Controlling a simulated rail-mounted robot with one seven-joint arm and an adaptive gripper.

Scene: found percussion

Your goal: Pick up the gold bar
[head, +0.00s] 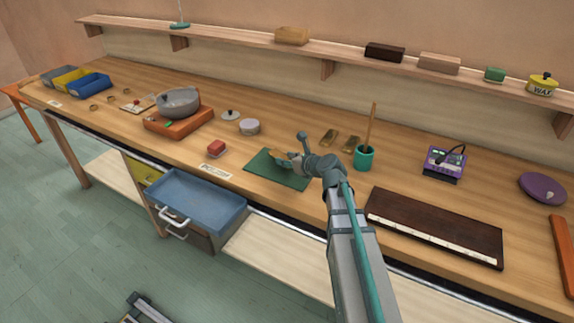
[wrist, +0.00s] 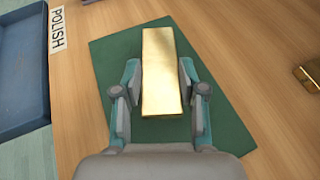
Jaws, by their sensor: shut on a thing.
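The gold bar (wrist: 162,50) is a long, shiny yellow block in the wrist view. It lies along the green mat (wrist: 225,128), and I cannot tell whether it touches the mat or is slightly raised. My gripper (wrist: 160,80) is shut on the gold bar, with one finger on each long side near its middle. In the head view my gripper (head: 290,160) is low over the green mat (head: 262,176), and it mostly hides the bar.
Two small brass-coloured pieces (head: 328,137) lie behind the mat, beside a teal cup (head: 364,158) with a tall stick. A dark long board (head: 432,225) lies to the right. A blue drawer (head: 197,200) stands open below.

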